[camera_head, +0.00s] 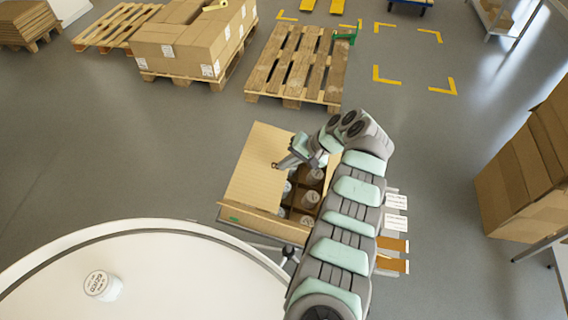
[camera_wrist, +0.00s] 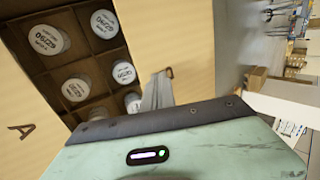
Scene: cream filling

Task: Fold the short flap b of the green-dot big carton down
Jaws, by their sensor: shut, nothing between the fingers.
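The big carton (camera_head: 262,223) stands open beyond the round table, with a green dot on its near short flap. A long flap (camera_head: 256,165) spreads out to the left. White-lidded jars (camera_head: 308,200) sit in brown divider cells, and they also show in the wrist view (camera_wrist: 76,90). My gripper (camera_head: 276,165) is shut and empty at the carton's far left, above the long flap in the picture. In the wrist view its fingers (camera_wrist: 157,92) are beside a pale flap (camera_wrist: 144,45) with a dark mark. Which flap is b cannot be read; my arm hides the carton's right side.
A white round table (camera_head: 150,255) with one jar (camera_head: 103,285) is at the lower left. Labels and brown cards (camera_head: 394,245) lie right of my arm. Pallets (camera_head: 298,68) stand at the back, stacked cartons (camera_head: 525,170) at the right. The floor between is clear.

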